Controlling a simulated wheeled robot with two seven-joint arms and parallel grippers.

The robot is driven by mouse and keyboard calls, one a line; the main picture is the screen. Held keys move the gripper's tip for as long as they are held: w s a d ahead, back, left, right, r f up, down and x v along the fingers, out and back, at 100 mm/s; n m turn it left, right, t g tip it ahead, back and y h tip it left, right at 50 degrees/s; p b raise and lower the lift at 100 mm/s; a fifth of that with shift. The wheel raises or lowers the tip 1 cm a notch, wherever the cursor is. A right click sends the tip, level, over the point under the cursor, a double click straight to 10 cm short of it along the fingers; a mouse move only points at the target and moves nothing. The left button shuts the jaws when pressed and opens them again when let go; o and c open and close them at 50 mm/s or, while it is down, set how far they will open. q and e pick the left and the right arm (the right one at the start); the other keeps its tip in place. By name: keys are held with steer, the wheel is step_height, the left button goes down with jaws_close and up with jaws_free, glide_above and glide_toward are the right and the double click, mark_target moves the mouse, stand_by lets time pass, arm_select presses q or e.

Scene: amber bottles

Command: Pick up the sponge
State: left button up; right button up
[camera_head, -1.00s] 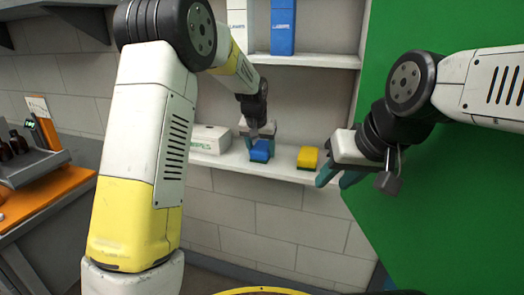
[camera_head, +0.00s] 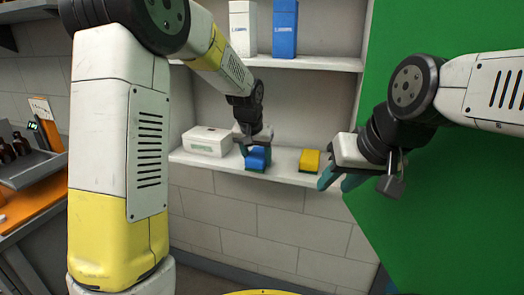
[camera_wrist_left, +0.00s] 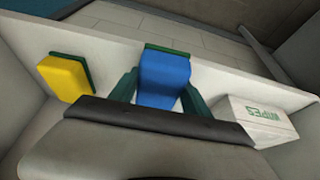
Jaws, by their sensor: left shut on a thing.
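The blue sponge (camera_head: 257,158) with a green underside is at the front of the lower shelf. It also shows in the left wrist view (camera_wrist_left: 164,80) between the two teal fingers. I cannot tell whether the sponge's underside still touches the shelf. A yellow sponge (camera_head: 309,160) with a green layer sits on the same shelf to the right, apart from the left gripper; it also shows in the left wrist view (camera_wrist_left: 62,79). My right gripper (camera_head: 341,180) is open and empty, just right of the yellow sponge.
A white wipes box (camera_head: 207,142) stands left of the blue sponge on the lower shelf (camera_head: 284,176). The upper shelf (camera_head: 308,63) holds a white box (camera_head: 242,30) and a blue box (camera_head: 285,30). A green panel (camera_head: 440,220) closes off the right side.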

arm_select(q)
steer(key=s+a, duration=0.3)
steer(key=s, duration=0.8)
steer(key=o, duration=0.6)
steer(key=c, duration=0.6)
steer(key=shift+a, duration=0.1)
